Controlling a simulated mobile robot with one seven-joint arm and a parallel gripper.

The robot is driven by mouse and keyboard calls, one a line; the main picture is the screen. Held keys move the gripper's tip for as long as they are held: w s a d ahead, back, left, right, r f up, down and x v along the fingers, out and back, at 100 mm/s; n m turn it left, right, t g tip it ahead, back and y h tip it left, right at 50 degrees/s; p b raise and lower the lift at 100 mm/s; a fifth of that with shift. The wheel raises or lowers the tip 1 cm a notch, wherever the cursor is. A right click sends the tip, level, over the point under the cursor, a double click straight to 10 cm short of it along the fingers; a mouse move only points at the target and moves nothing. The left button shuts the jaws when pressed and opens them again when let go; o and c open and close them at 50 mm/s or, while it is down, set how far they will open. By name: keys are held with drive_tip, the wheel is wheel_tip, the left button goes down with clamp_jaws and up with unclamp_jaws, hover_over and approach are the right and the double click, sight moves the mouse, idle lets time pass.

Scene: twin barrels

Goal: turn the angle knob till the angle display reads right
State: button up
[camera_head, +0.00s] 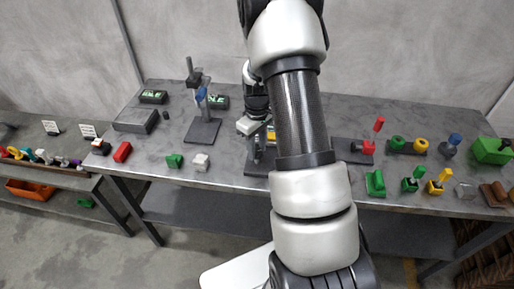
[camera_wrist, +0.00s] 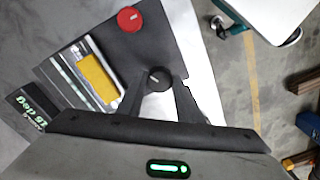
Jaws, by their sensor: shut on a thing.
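In the wrist view, a round black knob (camera_wrist: 156,76) with a pale mark sits on a dark panel (camera_wrist: 118,50) of a device. My gripper (camera_wrist: 158,84) has its two dark fingers on either side of this knob and is shut on it. A display (camera_wrist: 28,106) with green characters is at the left edge, tilted and too small to read surely. A red knob (camera_wrist: 130,18) with a pale mark and a yellow block (camera_wrist: 97,78) are on the same device. In the head view my arm hides most of the device.
In the head view the grey bench (camera_head: 235,165) carries several small items. A blue-topped stand (camera_head: 202,128) is left of my arm. A red lever (camera_head: 377,125) and green and yellow pieces are to the right. Two small displays (camera_head: 153,96) stand at the back left.

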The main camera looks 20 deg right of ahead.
drive_tip(key=shift+m, duration=0.3)
drive_tip(key=m+b, duration=0.1)
drive_tip(key=m, duration=0.1)
drive_tip(key=shift+m, duration=0.3)
drive_tip(key=m+b, duration=0.1)
drive_tip(key=m, duration=0.9)
drive_tip(key=shift+r+b, duration=0.1)
drive_tip(key=shift+b, duration=0.2)
drive_tip(key=m, duration=0.5)
drive_tip(key=shift+p, duration=0.35)
drive_tip(key=m+p, duration=0.1)
drive_tip(key=m, duration=0.4)
drive_tip(key=shift+m, duration=0.4)
drive_tip(key=o, duration=1)
